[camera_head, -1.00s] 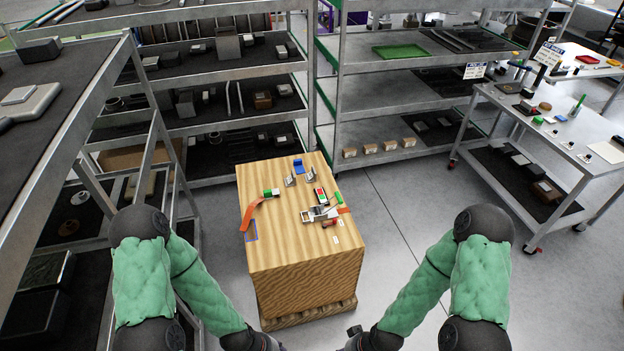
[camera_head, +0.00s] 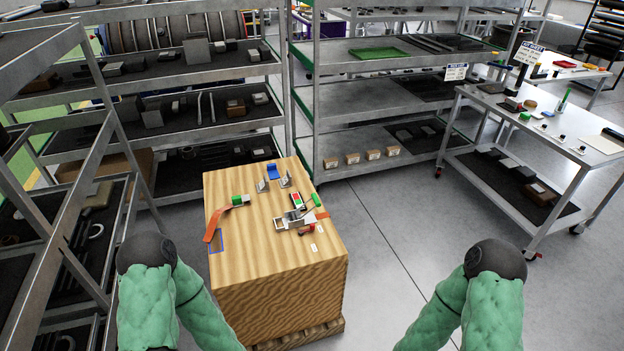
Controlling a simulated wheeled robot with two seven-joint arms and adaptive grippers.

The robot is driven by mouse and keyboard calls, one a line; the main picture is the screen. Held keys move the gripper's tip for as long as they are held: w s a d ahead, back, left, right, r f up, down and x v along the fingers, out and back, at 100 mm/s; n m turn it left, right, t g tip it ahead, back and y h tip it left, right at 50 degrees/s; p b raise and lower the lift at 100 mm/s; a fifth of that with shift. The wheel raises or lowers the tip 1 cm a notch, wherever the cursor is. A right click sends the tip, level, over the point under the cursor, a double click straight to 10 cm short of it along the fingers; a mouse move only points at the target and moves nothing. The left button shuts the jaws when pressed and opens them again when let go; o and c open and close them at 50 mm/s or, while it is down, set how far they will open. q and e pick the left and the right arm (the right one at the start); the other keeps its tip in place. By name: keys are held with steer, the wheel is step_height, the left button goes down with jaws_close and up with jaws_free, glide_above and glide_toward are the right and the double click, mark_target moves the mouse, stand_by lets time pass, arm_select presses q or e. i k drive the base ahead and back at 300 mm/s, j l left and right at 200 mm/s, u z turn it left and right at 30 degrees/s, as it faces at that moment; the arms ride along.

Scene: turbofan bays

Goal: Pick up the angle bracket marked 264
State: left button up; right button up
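Two small grey angle brackets stand near the far edge of the wooden crate (camera_head: 280,285): a left bracket (camera_head: 262,186) and a right bracket (camera_head: 285,180). Each seems to carry a pale label face, but the numbers are too small to read, so I cannot tell which is 264. A blue block (camera_head: 272,171) stands just behind them. My two green-sleeved arms come up from the bottom edge on either side of the crate. Both of my grippers are below the picture and out of view.
On the crate also lie an orange strap with a green-ended piece (camera_head: 240,200), a red-green box (camera_head: 297,201), a metal clamp (camera_head: 290,221) and a red piece (camera_head: 307,229). Shelves (camera_head: 220,130) stand behind and left, a steel cart (camera_head: 530,150) right. Floor right of the crate is clear.

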mark_target(286, 182)
steer(key=i+l+z, duration=0.35)
steer(key=l+z, duration=0.15)
steer(key=i+l+z, duration=0.7)
steer(key=i+z, duration=0.25)
steer(key=i+u, duration=0.2)
steer(key=i, duration=0.25)
steer(key=i+u, duration=0.25)
steer(key=i, duration=0.15)
steer(key=i+l+u, duration=0.2)
steer(key=i, duration=0.25)
steer(key=i+l+u, duration=0.2)
steer(key=i, duration=0.2)
steer(key=i+j+u, duration=0.2)
steer(key=i+u, duration=0.25)
steer(key=i+j+u, duration=0.1)
steer(key=i+u, duration=0.8)
steer(key=i+l+u, duration=0.25)
steer(key=u, duration=0.2)
